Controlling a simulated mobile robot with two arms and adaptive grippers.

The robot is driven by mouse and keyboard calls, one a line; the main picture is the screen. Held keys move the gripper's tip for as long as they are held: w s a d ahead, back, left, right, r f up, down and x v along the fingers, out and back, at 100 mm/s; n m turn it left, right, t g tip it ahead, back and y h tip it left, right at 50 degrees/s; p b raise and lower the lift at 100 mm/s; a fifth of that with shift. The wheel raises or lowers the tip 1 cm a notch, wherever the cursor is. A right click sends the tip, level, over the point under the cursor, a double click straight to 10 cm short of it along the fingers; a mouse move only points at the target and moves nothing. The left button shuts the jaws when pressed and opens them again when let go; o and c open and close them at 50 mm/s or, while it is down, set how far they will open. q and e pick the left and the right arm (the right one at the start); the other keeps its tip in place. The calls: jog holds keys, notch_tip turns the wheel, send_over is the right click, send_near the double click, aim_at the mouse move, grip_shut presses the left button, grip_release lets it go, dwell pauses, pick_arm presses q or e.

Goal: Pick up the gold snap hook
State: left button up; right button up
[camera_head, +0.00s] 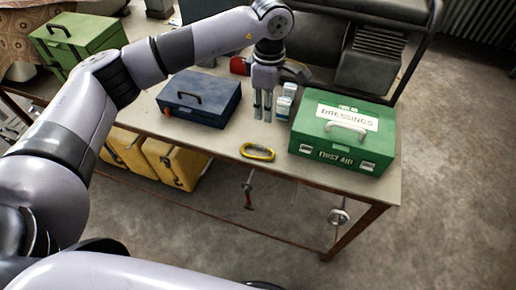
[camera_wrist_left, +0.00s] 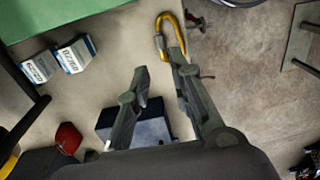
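The gold snap hook (camera_head: 257,152) lies flat on the table near its front edge, between the blue toolbox and the green first aid box. It also shows at the top of the left wrist view (camera_wrist_left: 160,24), with its right side close to one fingertip in the picture. My left gripper (camera_head: 263,112) points down above the table, behind the hook in the head view. In the left wrist view my left gripper (camera_wrist_left: 158,62) has its two fingers apart with nothing held between them. My right gripper is not in view.
The green first aid box (camera_head: 312,147) stands right of the hook. The blue toolbox (camera_head: 215,112) stands to the left. Small white boxes (camera_head: 284,104) stand just right of my left gripper. A red item (camera_head: 238,66) lies behind. Yellow cases (camera_head: 172,163) sit below the table.

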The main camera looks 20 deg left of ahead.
pick_arm(q)
jog(key=p, duration=0.2)
send_over(262, 145)
jog(key=f, duration=0.8)
jog(key=shift+d+f, duration=0.35)
jog(key=shift+a+f+p, duration=0.15)
jog(key=shift+f+p, duration=0.35)
jog(key=shift+f, duration=0.05)
notch_tip(262, 145, down, 4)
jog(key=shift+s+a+r+p, duration=0.1)
jog(key=shift+a+r+p, duration=0.1)
jog(key=shift+p, duration=0.45)
jog(key=shift+f, duration=0.35)
jog(key=shift+c, duration=0.2)
grip_shut()
